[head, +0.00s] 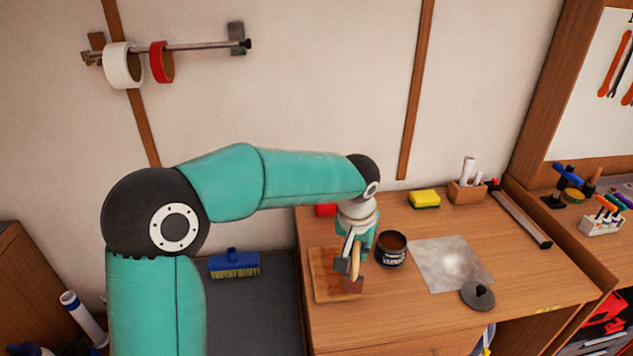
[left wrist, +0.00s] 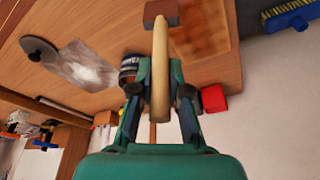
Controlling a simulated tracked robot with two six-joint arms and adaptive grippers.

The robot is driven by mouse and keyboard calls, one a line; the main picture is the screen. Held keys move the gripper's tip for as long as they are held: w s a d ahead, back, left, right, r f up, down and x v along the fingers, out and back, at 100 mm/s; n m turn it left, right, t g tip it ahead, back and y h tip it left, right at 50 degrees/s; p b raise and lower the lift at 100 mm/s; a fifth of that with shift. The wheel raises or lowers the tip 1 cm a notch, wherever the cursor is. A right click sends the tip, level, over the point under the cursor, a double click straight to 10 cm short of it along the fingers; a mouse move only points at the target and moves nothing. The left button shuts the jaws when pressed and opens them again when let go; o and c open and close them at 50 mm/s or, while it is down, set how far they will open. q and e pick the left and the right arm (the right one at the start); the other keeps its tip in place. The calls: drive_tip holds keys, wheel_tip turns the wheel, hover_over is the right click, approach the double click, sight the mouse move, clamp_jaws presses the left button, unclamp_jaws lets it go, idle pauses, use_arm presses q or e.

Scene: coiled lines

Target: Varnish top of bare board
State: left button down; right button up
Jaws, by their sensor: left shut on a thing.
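The board (head: 325,262) lies flat on the wooden bench, orange-brown with a somewhat glossy, uneven tone; it also shows in the left wrist view (left wrist: 210,38). My left gripper (head: 351,253) is shut on the wooden handle of a brush (head: 355,266), seen pointing away in the left wrist view (left wrist: 161,62). The brush's brown head (head: 352,286) is at the board's right edge; I cannot tell if it touches. A dark open can (head: 391,254) with brown contents stands just right of the gripper. My right gripper is not in view.
A grey sheet (head: 440,262) and a dark round lid with a knob (head: 476,298) lie right of the can. A yellow sponge (head: 424,199), a red block (head: 326,210) and a wooden holder (head: 466,193) stand at the back. A blue brush (head: 234,261) is left of the bench.

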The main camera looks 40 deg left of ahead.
use_arm(q)
drive_tip(key=shift+r+p, duration=1.9)
drive_tip(key=shift+r, duration=0.95)
